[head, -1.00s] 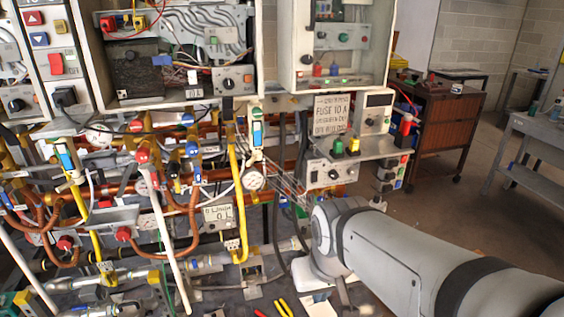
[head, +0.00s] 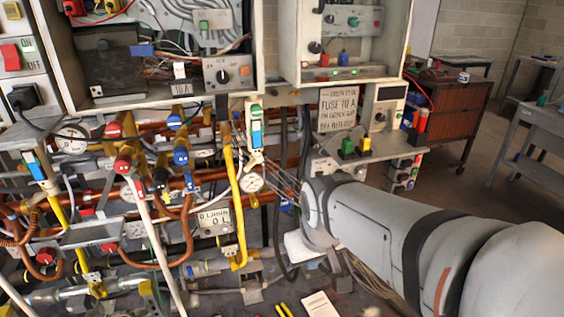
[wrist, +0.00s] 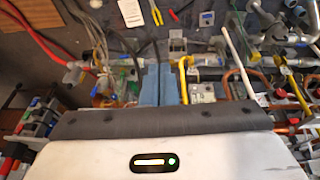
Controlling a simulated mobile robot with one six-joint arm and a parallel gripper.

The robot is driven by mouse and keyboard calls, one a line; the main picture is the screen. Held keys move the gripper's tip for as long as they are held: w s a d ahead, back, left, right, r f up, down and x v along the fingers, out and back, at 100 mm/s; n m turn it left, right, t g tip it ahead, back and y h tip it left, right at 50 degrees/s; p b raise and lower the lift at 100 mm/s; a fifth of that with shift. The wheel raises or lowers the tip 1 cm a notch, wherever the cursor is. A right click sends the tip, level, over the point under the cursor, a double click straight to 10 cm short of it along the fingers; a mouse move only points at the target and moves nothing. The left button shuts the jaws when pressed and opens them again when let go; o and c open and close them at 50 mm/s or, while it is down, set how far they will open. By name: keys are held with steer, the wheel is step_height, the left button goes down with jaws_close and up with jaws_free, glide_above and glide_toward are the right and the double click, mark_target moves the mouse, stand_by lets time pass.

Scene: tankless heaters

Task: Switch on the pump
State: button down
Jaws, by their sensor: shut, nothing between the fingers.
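My gripper (wrist: 158,84) shows in the wrist view as two blue fingers, shut and empty, over the dark bench. In the head view the fingers cannot be made out; my pale arm comes in from the right and covers part of the bench. I cannot tell which part is the pump or its switch. Controls in the head view include a black rotary knob on a grey box (head: 230,73), a red on/off switch (head: 11,57) at the far left, and green and yellow buttons (head: 356,147) on a shelf right of centre.
Copper pipes with red and blue valves (head: 122,163) crowd the left. A lettered sign (head: 338,110) stands above the shelf. Yellow-handled pliers (wrist: 156,12) and a pale card (wrist: 131,13) lie on the bench. A brown cabinet (head: 456,115) and open floor are at the right.

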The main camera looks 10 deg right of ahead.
steer(key=w+d+f+n+t+b, duration=0.4)
steer(key=w+d+f+n+b, duration=0.1)
steer(key=w, duration=0.5)
steer(key=w+d+f+n+t+b, duration=0.4)
steer(key=w+d+f+n+b, duration=0.1)
steer(key=w+d, duration=0.4)
steer(key=w+d+f+n+t+y+b, duration=0.1)
steer(key=w+d+f+n+t+b, duration=0.4)
steer(key=w, duration=0.6)
step_height(320, 180, down, 2)
steer(key=d+n, duration=0.2)
steer(key=shift+d+n+b, duration=0.3)
steer(key=shift+n+b, duration=0.05)
steer(key=shift+n, duration=0.05)
steer(key=w+f, duration=0.1)
steer(key=w, duration=1.3)
steer(key=shift+a+f, duration=0.35)
